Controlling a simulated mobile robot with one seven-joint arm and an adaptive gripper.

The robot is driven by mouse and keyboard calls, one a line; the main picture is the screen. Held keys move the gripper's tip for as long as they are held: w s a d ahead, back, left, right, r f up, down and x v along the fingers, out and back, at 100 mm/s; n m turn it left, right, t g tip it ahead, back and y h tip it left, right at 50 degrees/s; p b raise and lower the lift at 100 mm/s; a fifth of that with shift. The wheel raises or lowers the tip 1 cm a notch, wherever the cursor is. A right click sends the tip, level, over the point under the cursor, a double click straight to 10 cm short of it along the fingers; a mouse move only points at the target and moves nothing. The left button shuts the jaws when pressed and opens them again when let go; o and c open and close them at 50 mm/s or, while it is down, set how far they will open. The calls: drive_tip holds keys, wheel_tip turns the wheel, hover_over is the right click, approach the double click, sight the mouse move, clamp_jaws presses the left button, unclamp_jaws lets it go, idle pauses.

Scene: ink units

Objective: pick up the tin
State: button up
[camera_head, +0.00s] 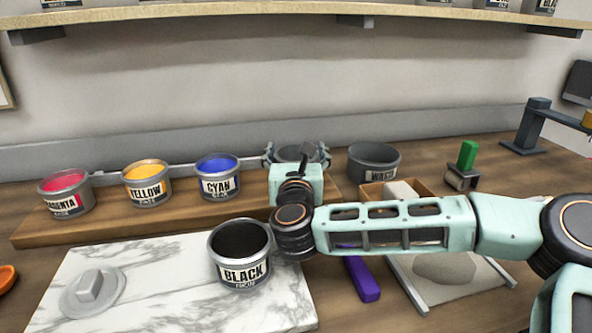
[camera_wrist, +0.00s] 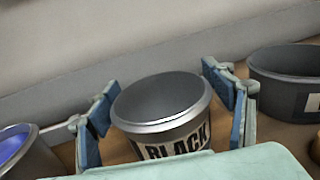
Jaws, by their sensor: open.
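A grey metal tin with a BLACK label (camera_wrist: 165,125) stands between my gripper's blue-padded fingers (camera_wrist: 160,97) in the wrist view. In the head view this tin (camera_head: 295,152) is mostly hidden behind my open gripper (camera_head: 297,155), at the right part of the wooden rack (camera_head: 110,226). Another tin labelled BLACK (camera_head: 240,272), with dark contents, stands on the marble slab (camera_head: 150,255), in front of my gripper.
Magenta (camera_head: 66,191), yellow (camera_head: 147,184) and cyan (camera_head: 218,178) tins stand left on the rack. A grey waste pot (camera_head: 373,165) is just right of my gripper. A flat knobbed piece (camera_head: 92,292) lies on the slab. A purple-handled tool (camera_head: 362,278) lies under my arm.

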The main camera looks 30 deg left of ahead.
drive_tip(key=shift+x, duration=1.4)
drive_tip(key=shift+c, duration=0.3)
drive_tip(key=c, duration=1.9)
drive_tip(key=shift+r, duration=0.1)
drive_tip(key=shift+c, duration=0.2)
